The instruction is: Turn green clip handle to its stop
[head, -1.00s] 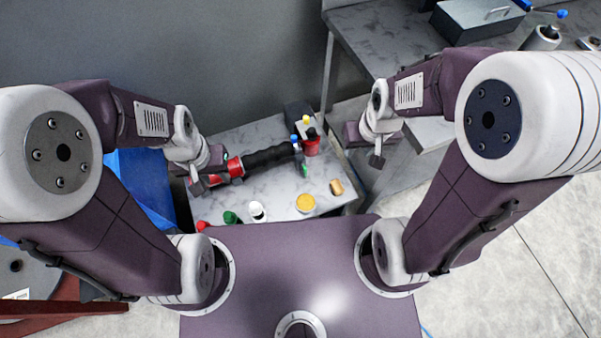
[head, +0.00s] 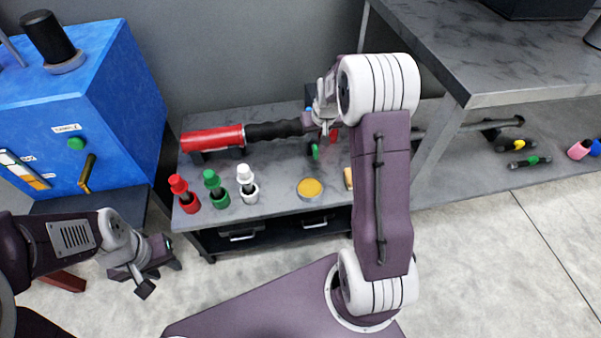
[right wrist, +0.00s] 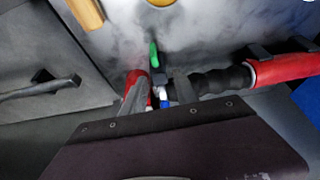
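The green clip handle (head: 315,151) sticks out toward the front of the bench, near the right end of the black ribbed part of a red tool (head: 212,139). In the right wrist view the handle (right wrist: 153,54) rises from a small dark block (right wrist: 154,76) just beyond my fingertips. My right gripper (right wrist: 158,90) is open, with its fingers spread below the handle; I see no clear contact. In the head view my right arm partly hides this spot. My left gripper (head: 160,278) is open and empty, low in front of the bench at the left.
Red (head: 184,193), green (head: 215,189) and white (head: 247,185) capped holders stand along the bench's front left. A yellow round dish (head: 310,188) sits front centre. A blue cabinet (head: 105,110) stands left. A grey table (head: 510,55) stands right.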

